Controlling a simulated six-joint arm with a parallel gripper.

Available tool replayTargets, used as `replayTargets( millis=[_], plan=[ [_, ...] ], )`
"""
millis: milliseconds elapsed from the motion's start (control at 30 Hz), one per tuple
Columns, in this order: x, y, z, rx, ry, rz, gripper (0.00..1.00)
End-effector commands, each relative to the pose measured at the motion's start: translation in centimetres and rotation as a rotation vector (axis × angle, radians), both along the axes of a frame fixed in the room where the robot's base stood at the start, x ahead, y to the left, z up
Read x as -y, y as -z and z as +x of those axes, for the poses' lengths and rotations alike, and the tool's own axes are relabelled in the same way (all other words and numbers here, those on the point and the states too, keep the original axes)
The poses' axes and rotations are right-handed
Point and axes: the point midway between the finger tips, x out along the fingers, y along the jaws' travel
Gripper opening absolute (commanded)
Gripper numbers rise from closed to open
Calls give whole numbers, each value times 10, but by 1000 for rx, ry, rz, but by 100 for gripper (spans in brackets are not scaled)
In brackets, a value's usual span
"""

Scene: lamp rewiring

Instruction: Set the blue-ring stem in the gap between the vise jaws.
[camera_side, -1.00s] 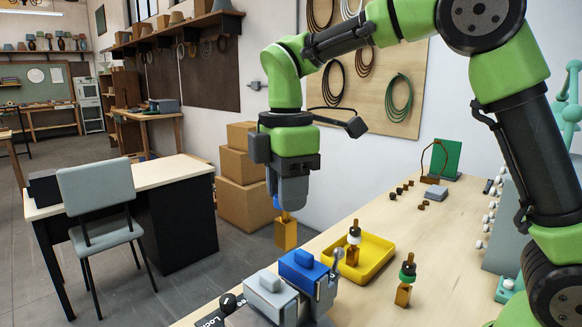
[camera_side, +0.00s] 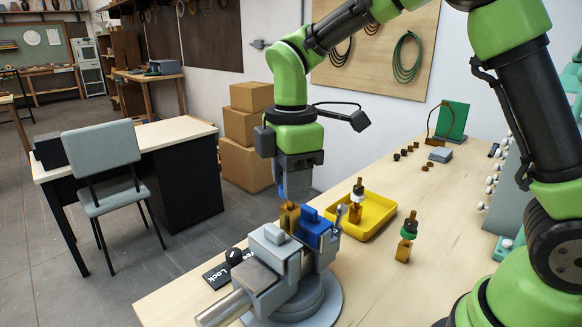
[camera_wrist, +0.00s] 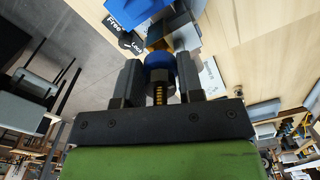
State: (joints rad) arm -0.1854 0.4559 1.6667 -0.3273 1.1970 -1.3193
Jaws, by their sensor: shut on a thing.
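My gripper (camera_side: 296,188) points down and is shut on the blue-ring stem, whose brass block (camera_side: 289,217) shows below the fingers. In the wrist view the blue ring (camera_wrist: 158,61) sits between my fingertips, with a threaded brass part beside it. The vise has a grey jaw (camera_side: 268,246) and a blue jaw (camera_side: 319,231). The block is upright at the gap between them; its lower end is hidden behind the grey jaw, so I cannot tell how deep it sits or whether it touches.
A white-ring stem (camera_side: 357,203) stands in the yellow tray (camera_side: 376,222) behind the vise. A green-ring stem (camera_side: 407,238) stands on the bench to the right. Small dark parts and a grey block (camera_side: 440,155) lie farther back.

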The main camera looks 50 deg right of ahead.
Motion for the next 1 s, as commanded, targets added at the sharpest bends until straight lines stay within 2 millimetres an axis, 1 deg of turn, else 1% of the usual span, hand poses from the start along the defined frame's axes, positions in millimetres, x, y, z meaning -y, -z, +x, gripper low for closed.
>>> replayTargets(
  millis=[600,800,1000],
  plan=[
    [0,38,0,-1,0,0,0],
    [0,45,0,1,0,0,0],
    [0,48,0,1,0,0,0]
  ],
)
